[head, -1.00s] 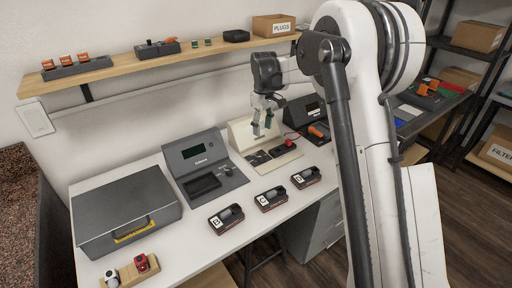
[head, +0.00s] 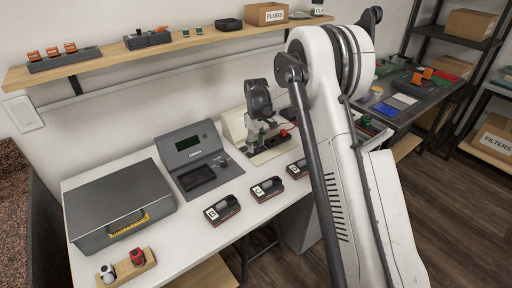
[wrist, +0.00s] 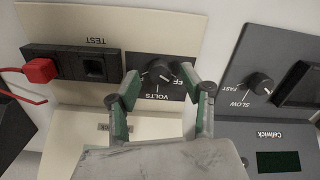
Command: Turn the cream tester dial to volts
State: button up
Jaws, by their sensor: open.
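The cream tester (head: 231,124) stands on the white bench, partly hidden by my arm in the head view. In the wrist view its cream panel (wrist: 180,28) appears upside down. Its black dial (wrist: 160,70) sits on a dark plate marked VOLTS, with a second, partly hidden label ending in FF. I cannot tell firmly which label the dial points at. My gripper (wrist: 158,82) is open, with one green-padded finger on each side of the dial plate. It also shows low over the tester in the head view (head: 256,146). Contact with the dial is not clear.
A red plug (wrist: 40,70) with a red lead sits in the tester's TEST panel, left of the dial. Several labelled black devices (head: 222,210) lie along the bench front.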

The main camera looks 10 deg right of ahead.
jog(key=shift+f, duration=0.6)
grip_shut()
jog(key=shift+m, duration=0.4)
jog(key=m+b, duration=0.2)
jog(key=m, duration=0.2)
jog(key=shift+m, duration=0.3)
jog(key=m+b, duration=0.2)
jog(key=m, duration=0.4)
jog(key=shift+m, duration=0.3)
